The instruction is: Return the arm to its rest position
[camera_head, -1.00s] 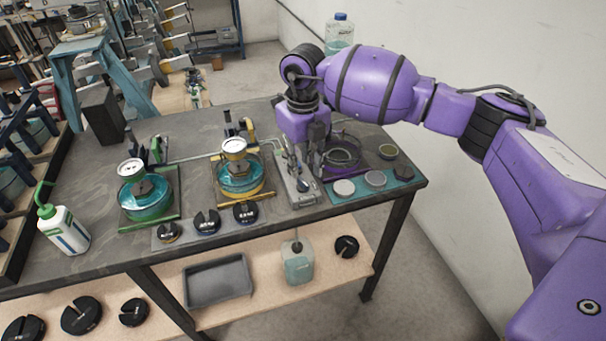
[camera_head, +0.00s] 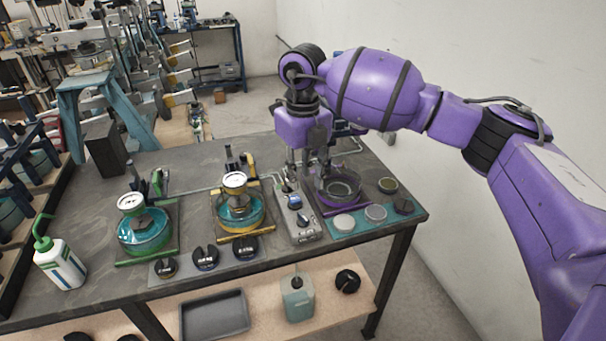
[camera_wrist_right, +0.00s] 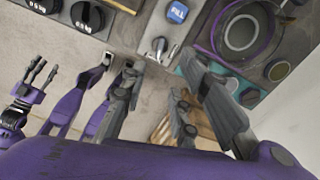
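My right arm is purple and enters the head view from the right. My right gripper (camera_head: 308,172) hangs fingers-down over the back of the bench, above the far end of a grey control box (camera_head: 305,232) with a blue label and a small lever. In the right wrist view the right gripper's fingers (camera_wrist_right: 165,90) are spread apart with nothing between them. The control box (camera_wrist_right: 162,32) and its lever lie beyond them there. A purple hand with dark fingers (camera_wrist_right: 32,88) at that view's left edge looks like my left gripper; its opening is unclear. The left arm is outside the head view.
The bench (camera_head: 110,270) holds a green-framed gauge vessel (camera_head: 145,232), a yellow-framed one (camera_head: 238,210), a purple-framed vessel (camera_head: 340,188), several black weights and a white bottle (camera_head: 62,262). A grey tray (camera_head: 215,315) and a jug (camera_head: 298,298) stand on the lower shelf. A wall rises at right.

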